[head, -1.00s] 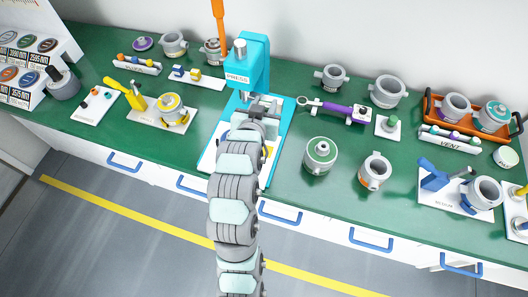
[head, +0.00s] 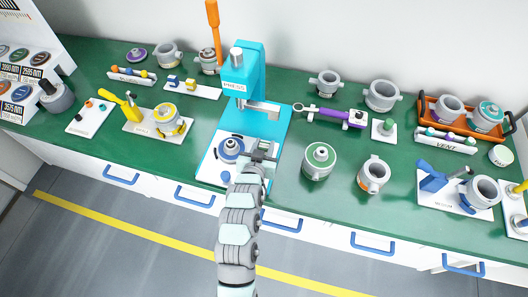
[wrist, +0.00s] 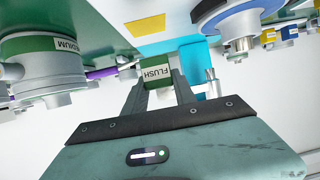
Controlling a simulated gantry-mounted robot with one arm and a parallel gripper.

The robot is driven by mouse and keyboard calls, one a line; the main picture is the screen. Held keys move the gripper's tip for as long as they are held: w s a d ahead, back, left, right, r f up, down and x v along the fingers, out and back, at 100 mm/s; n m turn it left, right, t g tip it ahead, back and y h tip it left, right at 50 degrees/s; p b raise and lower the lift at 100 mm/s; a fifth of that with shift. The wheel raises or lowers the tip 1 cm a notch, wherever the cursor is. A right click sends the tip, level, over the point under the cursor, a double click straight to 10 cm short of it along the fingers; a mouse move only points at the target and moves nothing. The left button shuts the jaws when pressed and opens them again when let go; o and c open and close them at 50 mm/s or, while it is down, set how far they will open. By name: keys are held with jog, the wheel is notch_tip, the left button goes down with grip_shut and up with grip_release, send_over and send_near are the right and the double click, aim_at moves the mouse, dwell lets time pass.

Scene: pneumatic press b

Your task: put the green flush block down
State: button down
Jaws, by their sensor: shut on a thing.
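My gripper (head: 262,152) hangs over the right front of the press's white base plate in the head view. In the wrist view my gripper (wrist: 165,92) is shut on the green flush block (wrist: 157,73), whose white label reads FLUSH. The block sits between the two dark fingers, and its far side is hidden. In the head view the block is too small to make out clearly at the fingertips. The blue press (head: 245,72) stands just behind my gripper. I cannot tell whether the block touches anything below.
A blue-ringed grey part (head: 231,148) sits on the press plate left of my gripper. A green-topped housing (head: 319,161) stands to the right, with an orange-marked one (head: 374,174) beyond it. A purple-handled tool (head: 335,116) lies behind. Some green bench is bare between them.

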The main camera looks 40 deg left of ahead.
jog(key=shift+f, duration=1.9)
jog(key=shift+f, duration=0.2)
jog(key=c, duration=1)
grip_release()
jog(key=shift+s+d+r, duration=0.1)
jog(key=shift+s+r, duration=0.1)
jog(key=shift+r, duration=0.1)
jog(key=v, duration=1.1)
jog(key=shift+s+d+r, duration=0.1)
jog(key=shift+s, duration=0.15)
